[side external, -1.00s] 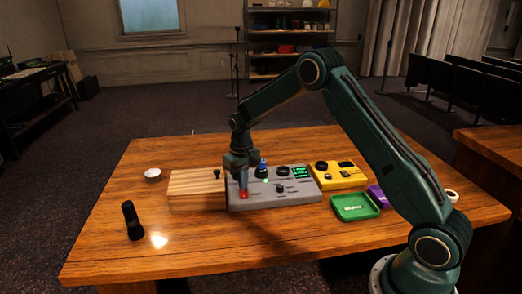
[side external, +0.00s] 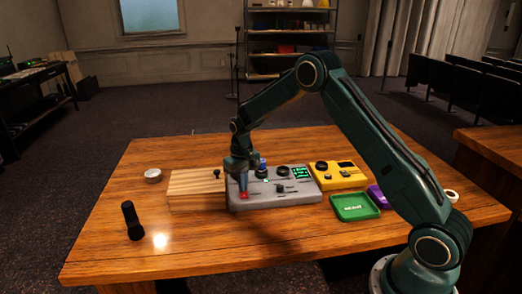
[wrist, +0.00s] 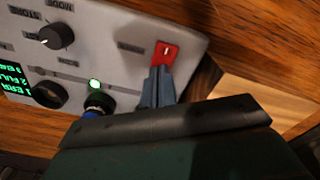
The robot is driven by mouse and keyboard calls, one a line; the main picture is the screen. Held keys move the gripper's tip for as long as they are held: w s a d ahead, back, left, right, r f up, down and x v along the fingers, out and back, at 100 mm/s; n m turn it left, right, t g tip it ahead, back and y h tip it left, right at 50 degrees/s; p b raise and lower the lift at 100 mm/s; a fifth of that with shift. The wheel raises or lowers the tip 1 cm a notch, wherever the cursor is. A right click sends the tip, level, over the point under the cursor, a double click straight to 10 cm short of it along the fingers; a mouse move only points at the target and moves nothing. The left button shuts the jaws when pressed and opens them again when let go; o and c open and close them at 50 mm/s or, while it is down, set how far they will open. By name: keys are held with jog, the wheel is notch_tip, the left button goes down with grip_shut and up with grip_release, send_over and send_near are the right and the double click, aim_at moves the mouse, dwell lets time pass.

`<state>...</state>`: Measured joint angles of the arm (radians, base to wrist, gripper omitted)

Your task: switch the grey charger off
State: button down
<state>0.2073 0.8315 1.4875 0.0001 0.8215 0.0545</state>
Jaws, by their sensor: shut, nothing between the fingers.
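The grey charger (side external: 285,196) lies on the table, with knobs, a display with green text and a red rocker switch (side external: 243,195) at its left front. In the wrist view the red switch (wrist: 167,50) shows a white mark, and a small green light (wrist: 94,84) on the panel is lit. My gripper (side external: 243,190) points down with its fingers shut and empty right at the switch. In the wrist view the fingertips (wrist: 161,70) overlap the switch's near edge. I cannot tell whether they press on it.
A slatted wooden block (side external: 195,188) adjoins the charger on the left. A yellow device (side external: 340,176), a green tray (side external: 355,207) and a purple object (side external: 377,196) are on the right. The table front is clear.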

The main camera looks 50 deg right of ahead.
jog(key=shift+r, duration=3.45)
jog(key=shift+r, duration=0.1)
jog(key=s+a+r+n+t, duration=0.1)
jog(key=s+a+r+t, duration=0.4)
jog(key=s+r, duration=1.15)
jog(key=s+a+n, duration=0.1)
jog(key=s+a, duration=0.2)
jog(key=s, duration=0.6)
jog(key=s+a+r+n, duration=0.1)
jog(key=s+a, duration=0.2)
jog(key=s, duration=0.6)
jog(key=shift+s+r+t, duration=0.25)
jog(key=shift+s+t, duration=0.05)
